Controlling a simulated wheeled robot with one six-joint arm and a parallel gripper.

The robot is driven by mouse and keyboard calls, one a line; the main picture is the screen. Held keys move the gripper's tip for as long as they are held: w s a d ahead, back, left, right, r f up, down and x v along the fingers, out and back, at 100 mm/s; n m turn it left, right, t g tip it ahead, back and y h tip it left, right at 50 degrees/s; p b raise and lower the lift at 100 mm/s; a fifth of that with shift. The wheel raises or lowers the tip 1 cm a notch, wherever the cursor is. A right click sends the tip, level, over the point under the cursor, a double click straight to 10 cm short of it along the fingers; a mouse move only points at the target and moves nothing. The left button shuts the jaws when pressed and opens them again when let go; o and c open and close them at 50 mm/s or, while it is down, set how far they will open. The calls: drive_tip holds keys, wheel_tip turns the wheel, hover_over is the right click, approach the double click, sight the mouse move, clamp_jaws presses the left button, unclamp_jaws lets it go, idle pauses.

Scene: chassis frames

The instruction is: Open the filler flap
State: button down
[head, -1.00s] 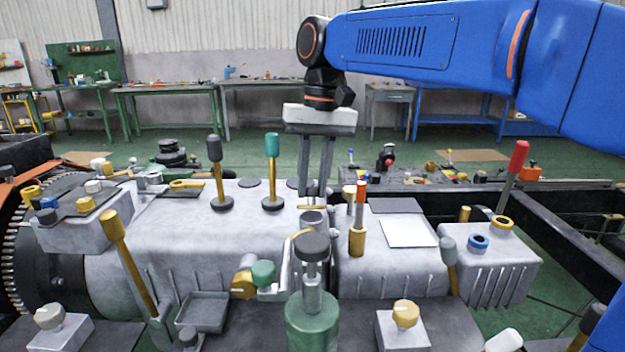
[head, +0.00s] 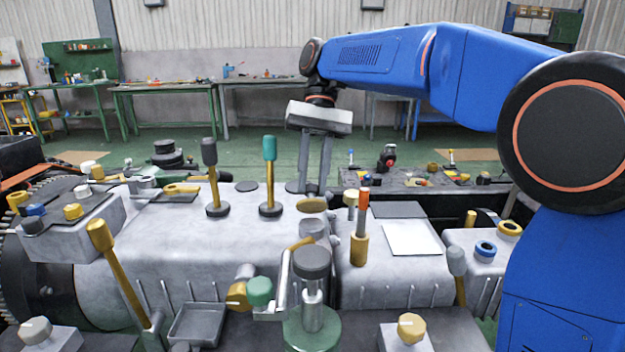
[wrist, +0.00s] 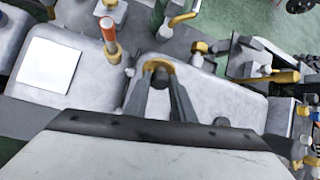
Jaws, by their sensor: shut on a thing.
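The filler flap (head: 312,204) is a round gold lid above the short grey filler neck (head: 312,228) on the grey housing. It is tilted up, its gold face showing in the head view. My gripper (head: 314,189) reaches down behind it, its two grey fingers slanted and shut at the flap. In the wrist view the fingertips (wrist: 161,86) close around a small dark piece, with the flap's gold edge (wrist: 159,65) curving just beyond. The fingers hide part of the flap, so the exact grip point cannot be told.
An orange-topped gold post (head: 361,230) stands close right of the flap. Teal (head: 269,165) and grey (head: 211,165) levers stand to the left. A grey-capped green cylinder (head: 312,320) is in front.

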idle(0.3)
drive_tip(key=c, duration=1.5)
unclamp_jaws()
